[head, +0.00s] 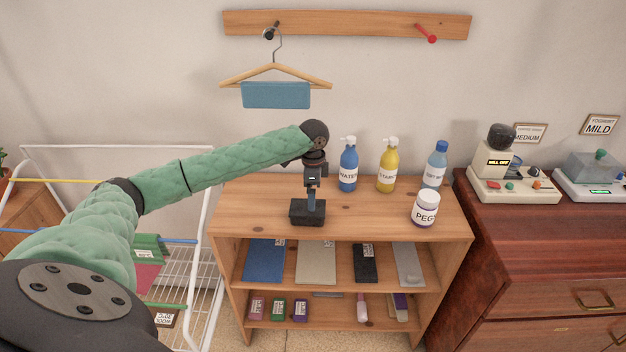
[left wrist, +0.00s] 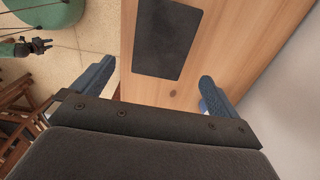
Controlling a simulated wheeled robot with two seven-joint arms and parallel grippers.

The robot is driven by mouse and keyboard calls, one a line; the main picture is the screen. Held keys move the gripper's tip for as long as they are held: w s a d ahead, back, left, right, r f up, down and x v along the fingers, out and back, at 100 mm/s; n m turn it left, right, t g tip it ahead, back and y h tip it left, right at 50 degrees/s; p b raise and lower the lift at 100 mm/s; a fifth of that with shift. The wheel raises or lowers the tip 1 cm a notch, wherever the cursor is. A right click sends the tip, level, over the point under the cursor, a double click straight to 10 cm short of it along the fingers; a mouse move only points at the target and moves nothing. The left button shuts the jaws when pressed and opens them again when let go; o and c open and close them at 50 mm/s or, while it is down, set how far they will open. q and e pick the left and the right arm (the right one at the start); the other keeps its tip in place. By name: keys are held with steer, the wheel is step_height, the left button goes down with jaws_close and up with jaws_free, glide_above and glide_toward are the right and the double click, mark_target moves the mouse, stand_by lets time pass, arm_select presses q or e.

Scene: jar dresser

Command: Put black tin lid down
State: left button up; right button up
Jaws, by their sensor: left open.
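The black tin (head: 307,212) stands on the top board of the wooden shelf, left of the middle. It looks like a low dark box; I cannot make out whether its lid is on it or a seam between them. My left gripper (head: 310,199) points down directly above the tin. In the left wrist view, a flat black rectangular top (left wrist: 167,40) lies on the wood beyond the fingers. The left gripper's two blue-grey fingers (left wrist: 157,76) are spread apart with nothing between them. A small dark claw shape (left wrist: 25,47) at the left may be my right gripper; its state is unclear.
On the shelf top (head: 255,200) stand a blue bottle (head: 348,172), a yellow bottle (head: 387,172), a light-blue bottle (head: 435,168) and a PEGS jar (head: 425,212) to the right. Left of the tin the board is clear. A hanger (head: 275,72) hangs above; a drying rack (head: 205,250) stands left.

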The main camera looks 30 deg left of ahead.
arm_select(q)
step_height(320, 180, up, 7)
steer(key=b, duration=0.2)
arm_select(e)
steer(key=shift+w+a+r, duration=0.35)
steer(key=shift+w+r, duration=0.2)
steer(key=shift+r, duration=0.1)
steer(key=shift+w+a+r, duration=0.4)
steer(key=shift+w+r, duration=0.15)
steer(key=shift+r, duration=0.1)
steer(key=shift+w+a+r, duration=0.35)
steer(key=shift+w+r, duration=0.2)
steer(key=shift+r, duration=0.1)
arm_select(q)
steer(key=shift+f, duration=0.15)
arm_select(e)
steer(key=shift+d, duration=0.1)
